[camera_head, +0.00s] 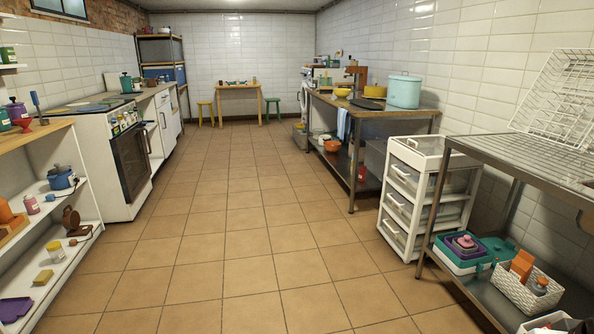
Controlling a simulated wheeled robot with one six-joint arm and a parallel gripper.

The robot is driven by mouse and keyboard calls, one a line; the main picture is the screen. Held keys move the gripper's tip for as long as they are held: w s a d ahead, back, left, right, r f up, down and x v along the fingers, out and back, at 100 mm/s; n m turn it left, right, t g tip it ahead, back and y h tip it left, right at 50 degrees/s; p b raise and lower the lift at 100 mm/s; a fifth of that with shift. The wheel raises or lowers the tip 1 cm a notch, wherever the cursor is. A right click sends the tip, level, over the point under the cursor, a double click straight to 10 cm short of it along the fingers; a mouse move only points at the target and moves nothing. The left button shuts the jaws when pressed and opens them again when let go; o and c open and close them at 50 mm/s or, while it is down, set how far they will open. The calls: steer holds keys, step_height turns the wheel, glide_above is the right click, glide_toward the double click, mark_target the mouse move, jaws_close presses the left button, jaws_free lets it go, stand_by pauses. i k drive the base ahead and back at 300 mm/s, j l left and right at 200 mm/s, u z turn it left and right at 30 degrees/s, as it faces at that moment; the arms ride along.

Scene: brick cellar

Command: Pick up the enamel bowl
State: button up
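Two bowl-like things show, and I cannot tell at this distance which is enamel. A yellow bowl (342,92) sits on the wooden top of the workbench (385,108) on the right side of the room. An orange bowl (332,146) sits on that bench's lower shelf, partly in shade. A small red footed dish (21,124) stands on the left counter near the front. My gripper is not in view.
A white drawer cart (425,195) and a steel table (520,155) line the right. A stove (115,165) and open shelves (70,215) line the left. Two stools flank a small table (239,88) at the back.

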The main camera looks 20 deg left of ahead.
mark_target(340, 92)
steer(key=i+j+u, duration=1.1)
steer(key=i+u, duration=0.2)
steer(key=u, duration=0.15)
steer(key=i+u, duration=0.1)
steer(key=i, duration=1.35)
steer(key=i+u, duration=0.15)
steer(key=i, duration=0.6)
steer(key=i+u, duration=0.1)
steer(key=i, duration=0.65)
steer(key=i+l+u, duration=0.1)
steer(key=i, duration=0.6)
steer(key=l+z, duration=0.1)
steer(key=z, duration=2.5)
steer(key=i+j, duration=0.1)
steer(key=i, duration=0.55)
steer(key=i+j+u, duration=0.15)
steer(key=i, duration=0.45)
